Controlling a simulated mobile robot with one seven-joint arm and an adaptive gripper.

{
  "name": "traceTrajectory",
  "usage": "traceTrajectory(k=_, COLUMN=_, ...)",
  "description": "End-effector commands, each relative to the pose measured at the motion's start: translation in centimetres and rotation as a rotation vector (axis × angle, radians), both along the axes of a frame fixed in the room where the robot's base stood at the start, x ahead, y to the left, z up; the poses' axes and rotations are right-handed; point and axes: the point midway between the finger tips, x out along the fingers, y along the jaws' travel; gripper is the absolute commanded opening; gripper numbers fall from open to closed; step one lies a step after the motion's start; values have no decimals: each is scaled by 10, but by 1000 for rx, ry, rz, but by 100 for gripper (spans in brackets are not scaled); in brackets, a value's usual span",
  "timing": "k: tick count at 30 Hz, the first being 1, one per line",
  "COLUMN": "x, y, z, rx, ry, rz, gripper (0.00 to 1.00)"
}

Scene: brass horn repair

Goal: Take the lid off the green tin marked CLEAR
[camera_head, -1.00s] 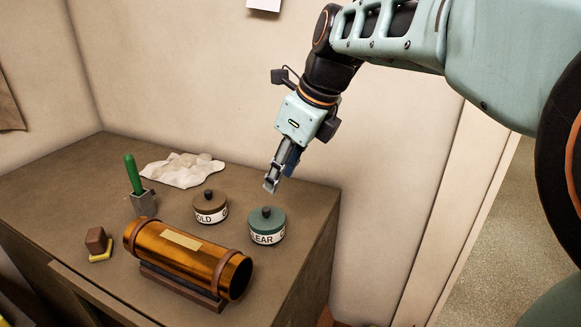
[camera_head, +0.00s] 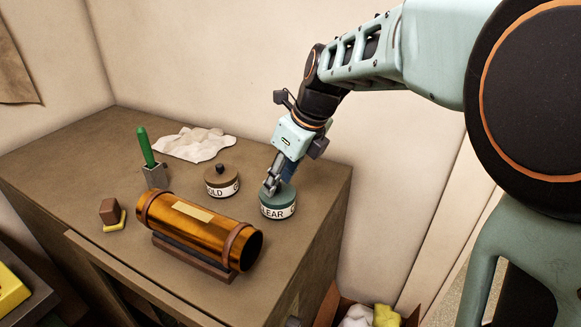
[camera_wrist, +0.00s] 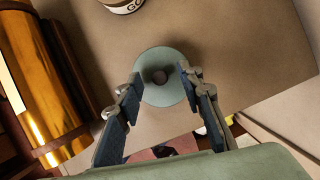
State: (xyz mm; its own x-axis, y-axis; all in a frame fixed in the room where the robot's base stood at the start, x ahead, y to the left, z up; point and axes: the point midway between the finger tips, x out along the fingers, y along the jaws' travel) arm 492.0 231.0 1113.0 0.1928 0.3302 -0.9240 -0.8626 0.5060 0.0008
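The green tin marked CLEAR (camera_head: 278,208) stands upright on the cabinet top near its right edge, with its lid on. In the wrist view the round green lid (camera_wrist: 150,62) has a dark knob (camera_wrist: 160,77) at its centre. My gripper (camera_head: 270,187) is right over the lid in the head view and hides the knob there. In the wrist view my gripper (camera_wrist: 160,88) is open, its two fingers on either side of the knob. I cannot tell whether the fingertips touch the lid.
A brass tube (camera_head: 198,230) lies on a cradle in front. A green-handled tool (camera_head: 146,147) in a holder, a white cloth (camera_head: 194,144) and a brown block (camera_head: 110,211) are farther left.

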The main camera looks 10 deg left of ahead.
Motion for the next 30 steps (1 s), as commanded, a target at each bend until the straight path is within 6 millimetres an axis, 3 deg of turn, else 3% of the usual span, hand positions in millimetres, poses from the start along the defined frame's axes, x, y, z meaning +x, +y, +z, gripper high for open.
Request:
traceTrajectory(k=8, x=1, y=2, z=-4, rx=0, ry=-2, rz=1, gripper=34)
traceTrajectory(k=18, x=1, y=2, z=-4, rx=0, ry=-1, rz=0, gripper=0)
traceTrajectory(k=26, x=1, y=2, z=-2, rx=1, ry=-2, rz=1, gripper=0)
traceTrajectory(k=30, x=2, y=2, z=13, rx=2, ry=-4, rz=-1, gripper=0)
